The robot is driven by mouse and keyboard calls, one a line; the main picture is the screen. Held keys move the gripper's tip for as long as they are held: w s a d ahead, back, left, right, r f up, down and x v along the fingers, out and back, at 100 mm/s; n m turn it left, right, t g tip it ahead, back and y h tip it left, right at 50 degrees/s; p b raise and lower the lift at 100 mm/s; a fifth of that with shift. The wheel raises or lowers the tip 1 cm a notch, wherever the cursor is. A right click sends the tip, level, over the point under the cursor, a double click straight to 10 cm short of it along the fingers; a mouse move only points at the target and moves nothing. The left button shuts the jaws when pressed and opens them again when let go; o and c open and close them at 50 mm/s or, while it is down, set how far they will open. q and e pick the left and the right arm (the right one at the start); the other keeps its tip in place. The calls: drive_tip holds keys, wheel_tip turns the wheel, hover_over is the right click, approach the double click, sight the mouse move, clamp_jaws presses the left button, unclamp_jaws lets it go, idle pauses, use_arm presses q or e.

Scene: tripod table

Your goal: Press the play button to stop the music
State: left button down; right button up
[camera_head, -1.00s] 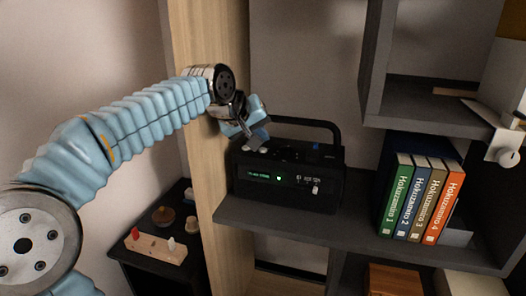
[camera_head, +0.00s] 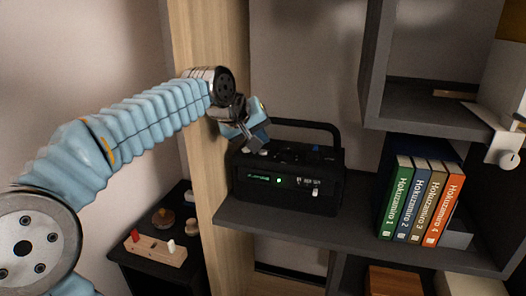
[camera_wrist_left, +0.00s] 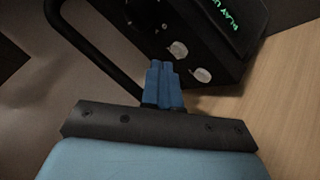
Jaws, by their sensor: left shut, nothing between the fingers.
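A black radio (camera_head: 288,183) with a carry handle stands on the grey shelf in the head view. Its front has a small green display and a lit green light. My left gripper (camera_head: 257,146) is over the left end of the radio's top, fingers pointing down. In the left wrist view its blue fingers (camera_wrist_left: 165,83) are shut with nothing between them, close to two pale round buttons (camera_wrist_left: 190,61) on the radio (camera_wrist_left: 213,38). I cannot tell whether the fingertips touch a button. No marking on the buttons is readable.
The radio's handle (camera_head: 305,124) arches behind its top. Several books (camera_head: 422,202) stand to the right on the grey shelf (camera_head: 290,224). A wooden upright (camera_head: 208,130) is left of the radio. A small dark table (camera_head: 150,275) holds a wooden block (camera_head: 156,251).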

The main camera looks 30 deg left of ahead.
sight(260, 152)
use_arm(q)
drive_tip(key=shift+f, duration=0.2)
idle(0.6)
drive_tip(key=shift+f+b, duration=0.25)
drive_tip(key=shift+b, duration=0.05)
drive_tip(key=shift+f+b, duration=0.35)
drive_tip(key=shift+f, duration=0.05)
idle(0.6)
drive_tip(key=shift+r, duration=0.1)
drive_tip(key=shift+r+p, duration=0.75)
wheel_tip(260, 152, up, 5)
drive_tip(key=p, duration=0.4)
idle(1.0)
